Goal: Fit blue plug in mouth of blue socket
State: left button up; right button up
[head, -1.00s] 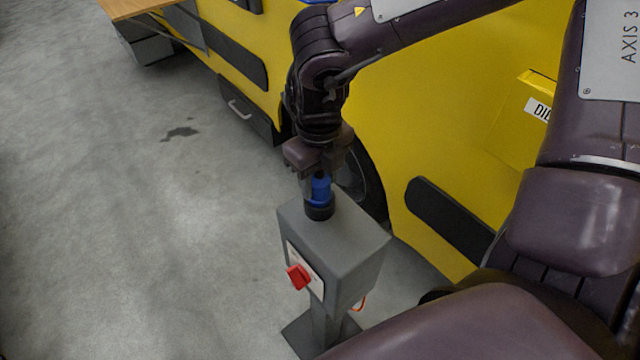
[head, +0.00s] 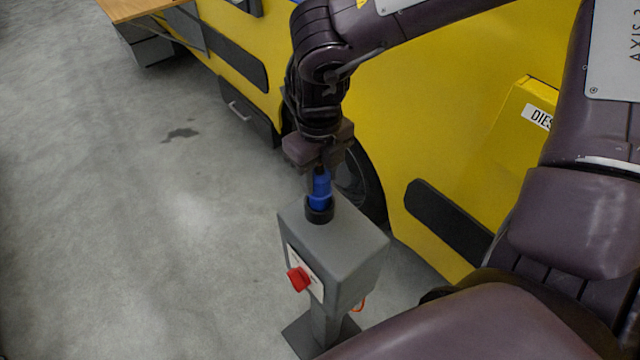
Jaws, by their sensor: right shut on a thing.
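The blue plug (head: 320,188) stands roughly upright at the round socket (head: 319,213) on top of the grey box. The socket's visible rim is dark, and the plug's lower end is at or inside it; the exact depth is hidden. My right gripper (head: 321,172) points down from above and is shut on the plug's upper part. Its fingers partly hide the plug's top. My left gripper is not in view.
The grey box (head: 347,250) stands on a post with a red switch (head: 298,278) on its front. A yellow vehicle (head: 400,130) with a wheel (head: 362,185) is close behind. Grey floor (head: 130,240) is open on the left.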

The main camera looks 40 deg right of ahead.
jog(key=shift+r+p, duration=0.5)
jog(key=shift+r, duration=0.6)
jog(key=shift+r+p, duration=1.1)
jog(key=shift+r, duration=0.95)
